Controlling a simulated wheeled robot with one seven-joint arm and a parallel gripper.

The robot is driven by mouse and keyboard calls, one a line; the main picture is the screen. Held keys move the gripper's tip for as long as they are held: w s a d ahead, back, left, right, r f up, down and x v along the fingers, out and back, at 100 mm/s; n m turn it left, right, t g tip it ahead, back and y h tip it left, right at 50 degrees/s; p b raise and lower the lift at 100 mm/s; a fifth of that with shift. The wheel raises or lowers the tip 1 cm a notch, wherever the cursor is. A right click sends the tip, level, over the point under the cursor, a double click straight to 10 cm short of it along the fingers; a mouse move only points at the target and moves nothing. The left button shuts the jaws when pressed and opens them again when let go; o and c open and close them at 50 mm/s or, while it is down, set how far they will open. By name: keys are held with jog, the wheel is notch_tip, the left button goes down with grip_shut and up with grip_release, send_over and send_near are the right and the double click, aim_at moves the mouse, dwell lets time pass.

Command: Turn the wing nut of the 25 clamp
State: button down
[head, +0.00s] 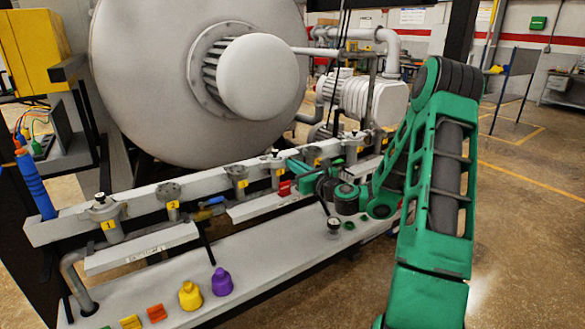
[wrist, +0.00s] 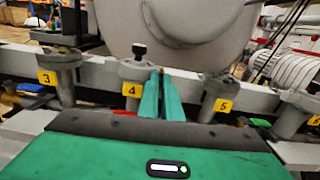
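Several numbered flanged ports stand in a row along a grey rail. Port 4 (wrist: 135,72) carries a small black knob on top in the wrist view, and port 5 (wrist: 216,88) stands to its right. I cannot make out which fitting is the 25 clamp, nor a wing nut. My gripper (wrist: 162,76) shows two green fingers side by side with almost no gap, between ports 4 and 5 in the picture, nearer to port 4. It looks shut and empty. In the head view my gripper (head: 291,171) reaches left toward the rail; whether it touches port 4 (head: 274,164) is unclear.
The large grey furnace vessel (head: 165,90) rises behind the rail. Port 1 (head: 105,212) and port 2 (head: 171,200) stand at the left. A yellow bottle (head: 190,296) and a purple bottle (head: 221,282) stand on the lower shelf. Open floor lies to the right.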

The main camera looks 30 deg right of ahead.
jog(key=shift+m, duration=0.3)
jog(key=c, duration=1.9)
grip_release()
jog(key=shift+a, duration=0.1)
jog(key=shift+c, duration=0.2)
